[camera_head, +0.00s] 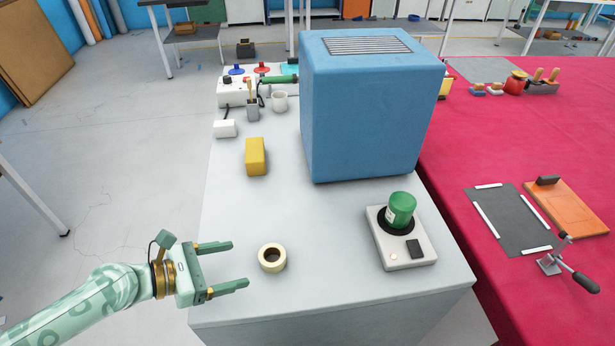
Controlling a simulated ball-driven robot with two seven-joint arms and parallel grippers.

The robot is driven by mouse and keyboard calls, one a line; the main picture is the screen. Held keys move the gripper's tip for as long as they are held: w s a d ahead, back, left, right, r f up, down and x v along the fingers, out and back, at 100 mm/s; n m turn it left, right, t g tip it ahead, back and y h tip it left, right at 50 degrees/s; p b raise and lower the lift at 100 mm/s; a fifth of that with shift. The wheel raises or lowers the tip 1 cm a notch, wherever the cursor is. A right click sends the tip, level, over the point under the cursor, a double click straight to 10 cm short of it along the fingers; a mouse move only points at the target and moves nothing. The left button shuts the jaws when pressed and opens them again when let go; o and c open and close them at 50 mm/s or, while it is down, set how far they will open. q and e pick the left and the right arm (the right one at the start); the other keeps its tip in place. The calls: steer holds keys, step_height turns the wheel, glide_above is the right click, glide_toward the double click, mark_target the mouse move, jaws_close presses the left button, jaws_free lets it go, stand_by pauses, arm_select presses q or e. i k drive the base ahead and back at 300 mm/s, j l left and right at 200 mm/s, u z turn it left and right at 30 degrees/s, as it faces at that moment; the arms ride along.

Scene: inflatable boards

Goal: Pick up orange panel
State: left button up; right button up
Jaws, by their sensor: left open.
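The orange panel (568,212) lies flat on the red-covered table at the right, beside a dark grey sheet with white edge strips. A small dark block (547,181) sits at its far left corner. My left gripper (240,264) is open and empty at the front left edge of the grey bench, its fingers pointing right toward a tape roll (272,258). The gripper is far from the orange panel, with the bench between them. My right gripper is not in view.
A big blue box (370,115) stands on the grey bench (330,285). A scale-like device with a green jar (402,209) is at the bench's right. A yellow block (256,157) lies left. A toggle clamp (555,260) stands close in front of the panel.

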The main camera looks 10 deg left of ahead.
mark_target(560, 202)
steer(key=z, duration=1.3)
